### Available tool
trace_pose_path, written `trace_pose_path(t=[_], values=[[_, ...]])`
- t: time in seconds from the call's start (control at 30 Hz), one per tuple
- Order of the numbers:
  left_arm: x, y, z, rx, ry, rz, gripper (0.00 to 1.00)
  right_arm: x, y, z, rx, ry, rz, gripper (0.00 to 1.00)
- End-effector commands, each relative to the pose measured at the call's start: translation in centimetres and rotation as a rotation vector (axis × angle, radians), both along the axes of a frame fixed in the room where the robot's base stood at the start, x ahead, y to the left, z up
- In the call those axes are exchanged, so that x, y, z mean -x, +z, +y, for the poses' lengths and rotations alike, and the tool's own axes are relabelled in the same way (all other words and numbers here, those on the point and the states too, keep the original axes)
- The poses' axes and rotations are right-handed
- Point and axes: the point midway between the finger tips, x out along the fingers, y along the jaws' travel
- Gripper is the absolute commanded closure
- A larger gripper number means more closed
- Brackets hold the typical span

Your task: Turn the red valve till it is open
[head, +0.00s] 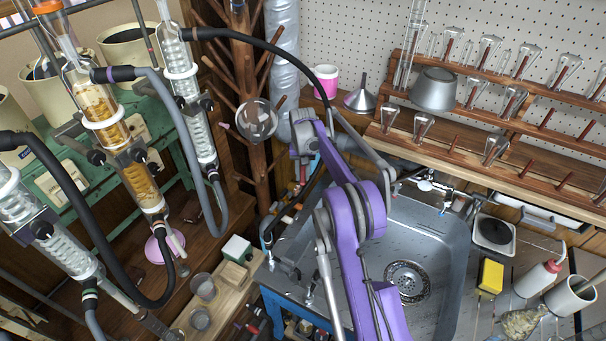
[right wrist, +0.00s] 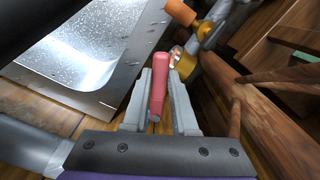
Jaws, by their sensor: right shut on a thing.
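The red valve handle (right wrist: 157,85) shows in the right wrist view as a red bar beside a brass fitting (right wrist: 184,62) on a pipe. My right gripper (right wrist: 161,92) is shut on it, with one grey finger on each side of the bar. The bar lies lengthwise between the fingers, and its far end sticks out past the fingertips. In the head view my purple right arm crosses the sink and hides most of the valve area. How far the valve is turned cannot be told. My left gripper is not in view.
The metal sink (head: 440,245) lies right beside the valve. A wooden drying tree (head: 247,90) stands behind and left of my arm. Glass condensers (head: 187,85) with black hoses fill the left. A yellow sponge (head: 490,276) and a wash bottle (head: 537,279) stand at the right.

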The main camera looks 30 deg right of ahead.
Motion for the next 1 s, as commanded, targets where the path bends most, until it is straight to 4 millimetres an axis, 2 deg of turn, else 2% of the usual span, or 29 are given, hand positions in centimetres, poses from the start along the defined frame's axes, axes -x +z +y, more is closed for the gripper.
trace_pose_path(t=[0.07, 0.1, 0.23, 0.53, 0.63, 0.77, 1.0], values=[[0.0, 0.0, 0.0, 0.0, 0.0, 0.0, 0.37, 0.0, 0.0, 0.0, -0.001, 0.001, -0.001, 1.0], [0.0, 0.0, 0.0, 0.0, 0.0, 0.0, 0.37, 0.0, 0.0, 0.0, -0.001, 0.001, -0.001, 0.69], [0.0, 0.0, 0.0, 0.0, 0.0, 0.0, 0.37, 0.0, 0.0, 0.0, 0.0, 0.001, 0.0, 0.45], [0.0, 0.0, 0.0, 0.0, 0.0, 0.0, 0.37, 0.0, 0.1, 0.0, 0.0, 0.001, 0.0, 0.44], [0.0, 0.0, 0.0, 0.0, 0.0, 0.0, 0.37, 0.0, 0.7, 0.0, 0.001, 0.001, -0.001, 0.44], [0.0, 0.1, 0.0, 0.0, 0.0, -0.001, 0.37, 0.0, 2.7, 0.0, 0.001, 0.001, -0.001, 0.44], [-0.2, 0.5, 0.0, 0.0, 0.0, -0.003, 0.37, 0.0, 7.6, 0.0, 0.0, 0.001, -0.001, 0.44]])
